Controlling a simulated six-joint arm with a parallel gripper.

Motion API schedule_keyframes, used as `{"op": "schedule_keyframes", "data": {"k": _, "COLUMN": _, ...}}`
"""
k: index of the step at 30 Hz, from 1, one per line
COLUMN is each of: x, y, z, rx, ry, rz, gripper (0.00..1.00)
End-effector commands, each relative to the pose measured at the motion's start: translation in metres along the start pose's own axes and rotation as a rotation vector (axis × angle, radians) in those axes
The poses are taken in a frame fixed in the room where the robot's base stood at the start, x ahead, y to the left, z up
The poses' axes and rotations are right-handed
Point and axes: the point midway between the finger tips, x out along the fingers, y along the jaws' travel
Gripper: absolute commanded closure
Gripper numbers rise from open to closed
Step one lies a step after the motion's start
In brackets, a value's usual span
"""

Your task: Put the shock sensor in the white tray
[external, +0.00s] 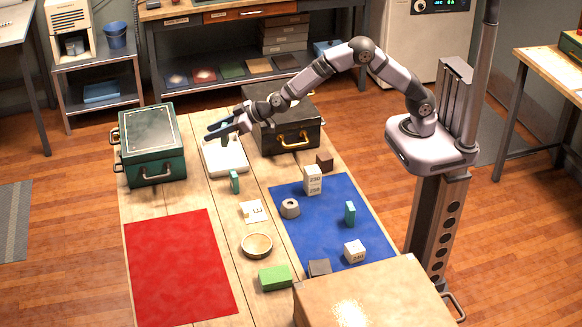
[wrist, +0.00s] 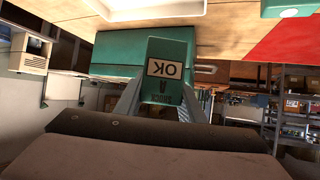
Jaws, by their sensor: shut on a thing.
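My gripper (external: 220,131) is shut on the shock sensor (wrist: 167,68), a teal block with a white OK label and dark lettering, upside down in the wrist view. My gripper also shows there (wrist: 165,100), with a finger on either side of the block. The tray's edge shows at the top of the wrist view (wrist: 150,12). Whether the sensor touches the tray is unclear.
A green case (external: 150,160) stands left of the tray and a dark case (external: 290,137) right of it. A teal block (external: 234,181) stands just in front. A blue mat (external: 330,240) holds several small items. A red mat (external: 180,265) is bare.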

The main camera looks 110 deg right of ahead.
Motion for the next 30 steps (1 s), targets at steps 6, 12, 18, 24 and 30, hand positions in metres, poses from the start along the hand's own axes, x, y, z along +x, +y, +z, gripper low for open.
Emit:
{"op": "schedule_keyframes", "data": {"k": 6, "x": 0.012, "y": 0.0, "z": 0.023, "rx": -0.002, "ry": -0.002, "rz": 0.002, "gripper": 0.88}}
{"op": "schedule_keyframes", "data": {"k": 12, "x": 0.026, "y": 0.0, "z": 0.048, "rx": -0.001, "ry": -0.002, "rz": 0.001, "gripper": 0.88}}
{"op": "schedule_keyframes", "data": {"k": 18, "x": 0.03, "y": 0.0, "z": 0.054, "rx": 0.0, "ry": 0.001, "rz": 0.002, "gripper": 0.88}}
{"op": "schedule_keyframes", "data": {"k": 24, "x": 0.035, "y": 0.0, "z": 0.064, "rx": -0.001, "ry": -0.002, "rz": 0.001, "gripper": 0.88}}
{"op": "schedule_keyframes", "data": {"k": 30, "x": 0.045, "y": 0.0, "z": 0.083, "rx": -0.001, "ry": -0.002, "rz": 0.001, "gripper": 0.88}}
